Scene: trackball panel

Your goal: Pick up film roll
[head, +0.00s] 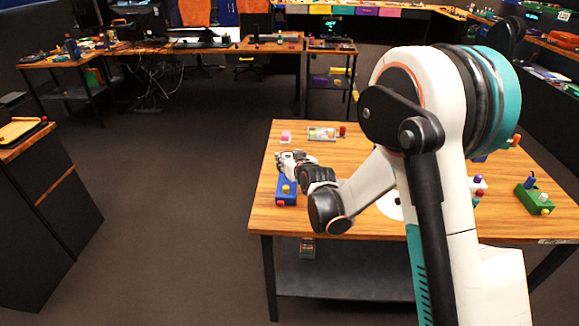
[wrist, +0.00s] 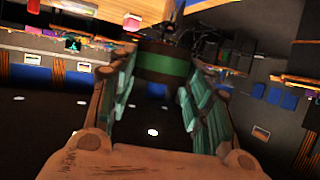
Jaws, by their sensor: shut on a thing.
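The film roll (wrist: 160,66) looks like a short dark brown cylinder with a green band in the wrist view. It sits between the tips of my gripper (wrist: 160,80), whose two teal-padded fingers close on its sides. In the head view, my gripper (head: 288,158) is at the left part of the wooden table (head: 375,140), just behind and above a blue box. The film roll cannot be made out there.
Behind my gripper are a pink block (head: 286,135), a small tray (head: 321,133) and a red piece (head: 342,130). A green box (head: 533,200) stands at the right. My arm hides part of the table.

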